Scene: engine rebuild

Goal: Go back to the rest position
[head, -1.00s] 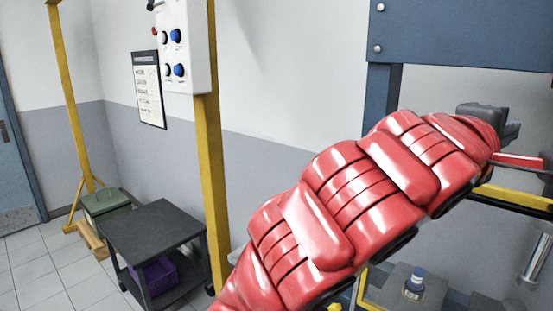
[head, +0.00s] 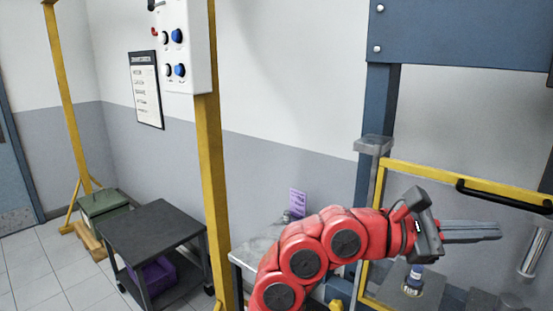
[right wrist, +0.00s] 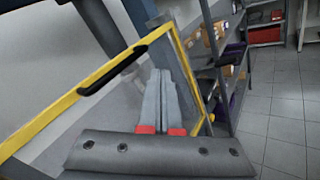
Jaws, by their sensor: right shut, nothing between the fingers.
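My right gripper (head: 472,231) is at the end of my red right arm, in front of the yellow-framed clear panel of the blue press. Its two grey fingers lie together, pointing right, with nothing between them. In the right wrist view the shut fingers (right wrist: 165,100) point away from the camera, with the yellow frame (right wrist: 65,98) around and behind them. I cannot tell the exact gap between the fingers and the panel. My left gripper is not in view.
The blue press frame (head: 460,35) has a yellow guard with a black handle (head: 500,197). A small blue-capped part (head: 414,278) stands on its bed. A black cart (head: 155,230), a green bin (head: 103,204) and yellow posts (head: 211,190) stand left. Shelves (right wrist: 233,60) and open floor show in the wrist view.

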